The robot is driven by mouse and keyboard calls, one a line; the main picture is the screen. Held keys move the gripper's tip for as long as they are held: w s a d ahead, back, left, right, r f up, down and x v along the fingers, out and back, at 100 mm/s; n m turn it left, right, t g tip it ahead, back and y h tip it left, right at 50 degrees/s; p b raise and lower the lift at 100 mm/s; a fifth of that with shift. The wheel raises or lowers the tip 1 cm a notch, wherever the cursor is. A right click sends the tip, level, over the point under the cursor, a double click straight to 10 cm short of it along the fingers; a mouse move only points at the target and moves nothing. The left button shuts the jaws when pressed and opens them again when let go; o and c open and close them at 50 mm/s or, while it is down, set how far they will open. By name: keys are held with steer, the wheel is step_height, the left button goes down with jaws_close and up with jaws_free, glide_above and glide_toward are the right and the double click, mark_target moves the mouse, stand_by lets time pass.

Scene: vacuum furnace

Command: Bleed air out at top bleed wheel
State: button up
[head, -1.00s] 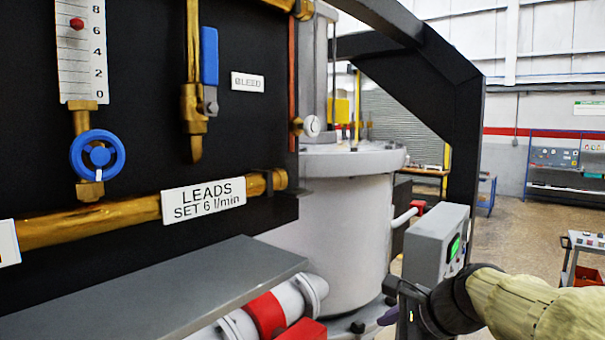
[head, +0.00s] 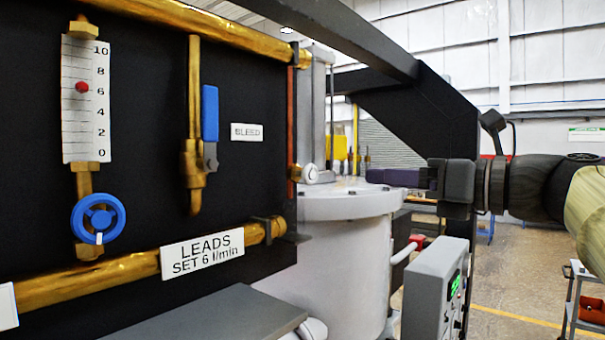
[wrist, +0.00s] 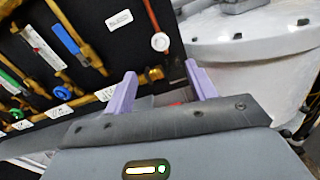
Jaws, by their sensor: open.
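A small white round wheel (head: 311,173) sits at the right edge of the black panel, at the foot of a thin copper pipe. It also shows in the wrist view (wrist: 160,41), beyond my fingertips. A BLEED label (head: 246,132) is on the panel between this pipe and a blue lever valve (head: 210,112), whose lever is upright. My gripper (head: 375,176) is to the right of the white wheel, apart from it, pointing left. In the wrist view its two purple fingers (wrist: 160,82) are spread with nothing between them.
A flow gauge (head: 86,100) with a blue handwheel (head: 98,218) is at the left. A brass pipe (head: 120,270) carries a LEADS label (head: 202,254). The grey vessel (head: 345,240) stands behind, with a control box (head: 437,285) below my gripper. A dark diagonal beam (head: 350,38) passes overhead.

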mark_target(313, 174)
steer(key=p+x, duration=0.6)
steer(key=x, duration=1)
steer(key=shift+r, duration=0.1)
steer(key=shift+p+x, duration=0.35)
steer(key=shift+x, duration=0.4)
steer(key=shift+s, duration=0.15)
steer(key=shift+c, duration=1.4)
steer(key=shift+d, duration=0.1)
steer(key=c, duration=0.7)
